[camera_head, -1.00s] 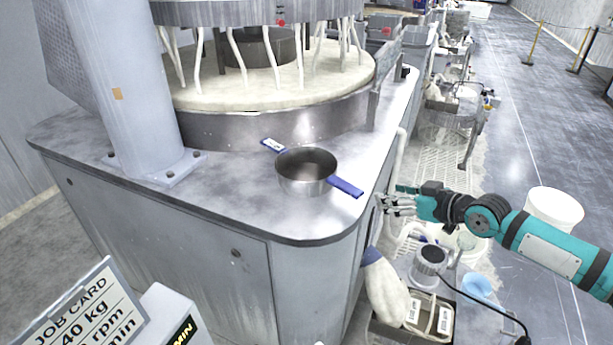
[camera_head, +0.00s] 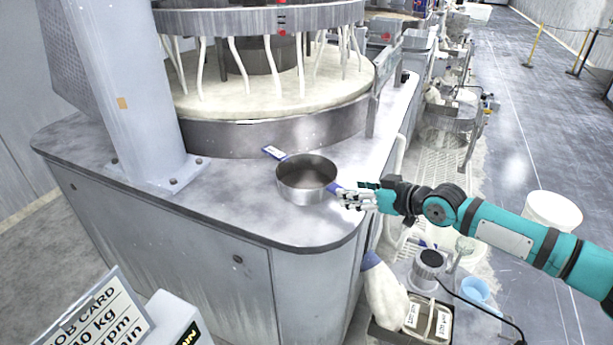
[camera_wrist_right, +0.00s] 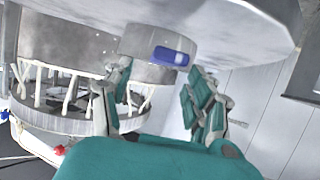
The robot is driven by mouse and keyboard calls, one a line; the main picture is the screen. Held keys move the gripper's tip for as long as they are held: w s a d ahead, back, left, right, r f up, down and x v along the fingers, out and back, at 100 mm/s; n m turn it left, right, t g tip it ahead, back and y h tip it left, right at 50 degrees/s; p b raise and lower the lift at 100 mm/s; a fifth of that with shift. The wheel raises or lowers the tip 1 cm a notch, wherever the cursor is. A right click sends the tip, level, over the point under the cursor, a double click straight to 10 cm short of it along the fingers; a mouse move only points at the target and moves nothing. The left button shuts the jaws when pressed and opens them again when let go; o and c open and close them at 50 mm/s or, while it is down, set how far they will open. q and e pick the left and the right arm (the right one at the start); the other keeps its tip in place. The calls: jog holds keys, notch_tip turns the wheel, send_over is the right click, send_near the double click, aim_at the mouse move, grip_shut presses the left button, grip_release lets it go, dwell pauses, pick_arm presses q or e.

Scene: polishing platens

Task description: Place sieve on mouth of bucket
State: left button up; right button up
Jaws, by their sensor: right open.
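The sieve (camera_head: 306,184) is a round steel pan with blue handles, resting upright on the grey machine top. My right gripper is open at that near-right handle. In the right wrist view, the blue handle end (camera_wrist_right: 170,56) shows ahead of the spread fingers (camera_wrist_right: 157,85), against the sieve's metal wall (camera_wrist_right: 135,42). A white bucket (camera_head: 553,214) stands on the floor at the right, partly behind my right arm. My left gripper is not in view.
The polishing machine's platen (camera_head: 280,85) and a thick column (camera_head: 125,90) stand behind and left of the sieve. The machine top (camera_head: 235,205) is clear in front.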

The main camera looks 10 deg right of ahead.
jog(key=shift+w+a+f+p, duration=0.15)
jog(key=shift+w+a+p, duration=0.25)
jog(key=shift+w, duration=0.1)
jog(key=x, duration=0.4)
jog(key=shift+f+p, duration=0.3)
jog(key=shift+p, duration=0.1)
jog(key=c, duration=0.3)
grip_shut()
jog(key=shift+r, duration=0.1)
